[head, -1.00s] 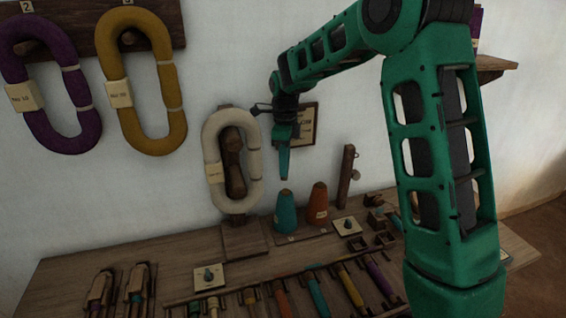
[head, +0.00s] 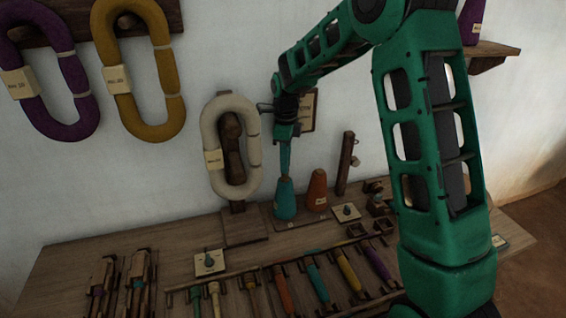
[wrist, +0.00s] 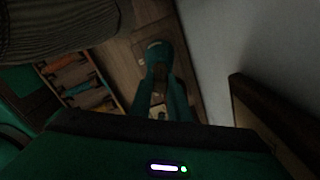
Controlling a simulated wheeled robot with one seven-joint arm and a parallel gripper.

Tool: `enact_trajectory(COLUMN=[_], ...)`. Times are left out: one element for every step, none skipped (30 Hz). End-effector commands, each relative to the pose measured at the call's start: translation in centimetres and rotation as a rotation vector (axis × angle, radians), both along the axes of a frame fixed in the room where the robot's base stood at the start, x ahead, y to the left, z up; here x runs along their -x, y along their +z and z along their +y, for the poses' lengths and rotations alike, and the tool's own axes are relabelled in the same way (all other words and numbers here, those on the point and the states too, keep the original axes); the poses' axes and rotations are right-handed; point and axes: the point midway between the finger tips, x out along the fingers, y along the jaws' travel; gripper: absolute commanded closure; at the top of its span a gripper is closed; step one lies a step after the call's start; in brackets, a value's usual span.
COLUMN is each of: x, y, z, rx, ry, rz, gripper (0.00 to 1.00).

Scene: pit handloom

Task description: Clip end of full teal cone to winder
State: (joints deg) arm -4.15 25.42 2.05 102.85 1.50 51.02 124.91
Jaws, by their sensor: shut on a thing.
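The teal cone (head: 285,203) stands upright at the back of the bench, left of an orange-brown cone (head: 317,190). My gripper (head: 285,172) points down at the teal cone's top and is shut on its tip. In the wrist view a teal rounded shape, seemingly the cone (wrist: 158,52), lies at the far end of my fingers (wrist: 166,85); that view is dark. No thread end can be made out. I cannot tell which fixture is the winder.
A cream skein (head: 211,136) hangs on a wooden stand just left of my gripper. A wooden post (head: 345,163) rises right of the cones. Small wooden holders (head: 357,230) and a rack of coloured bobbins (head: 282,292) lie in front. Purple and mustard skeins (head: 141,95) hang on the wall.

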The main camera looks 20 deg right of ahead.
Motion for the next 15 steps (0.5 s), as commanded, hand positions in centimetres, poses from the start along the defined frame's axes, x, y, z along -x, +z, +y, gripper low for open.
enact_trajectory(x=[0.0, 0.0, 0.0, 0.0, 0.0, 0.0, 0.0, 0.0, 0.0, 0.0, 0.0, 0.0, -0.1, -0.1, -0.1], y=[0.0, 0.0, 0.0, 0.0, 0.0, 0.0, 0.0, 0.0, 0.0, 0.1, 0.2, 0.4, 0.6, 0.9, 1.2], z=[0.0, 0.0, 0.0, 0.0, 0.0, 0.0, 0.0, 0.0, 0.0, 0.0, 0.0, 0.0, 0.0, 0.0, 0.0], rx=[0.000, 0.000, 0.000, 0.000, 0.000, 0.000, 0.000, 0.000, 0.000, 0.000, 0.000, 0.000, 0.000, 0.000, -0.001], ry=[0.000, 0.000, 0.000, 0.000, 0.000, 0.000, 0.000, 0.000, 0.000, 0.000, 0.000, 0.000, 0.000, 0.000, 0.000], rz=[0.000, 0.000, 0.000, 0.000, 0.000, 0.000, 0.000, 0.000, 0.000, 0.000, -0.001, -0.001, -0.002, -0.002, -0.003], gripper=[1.00, 1.00, 1.00, 1.00, 1.00, 1.00, 1.00, 1.00, 1.00, 1.00, 1.00, 1.00, 1.00, 1.00, 1.00])
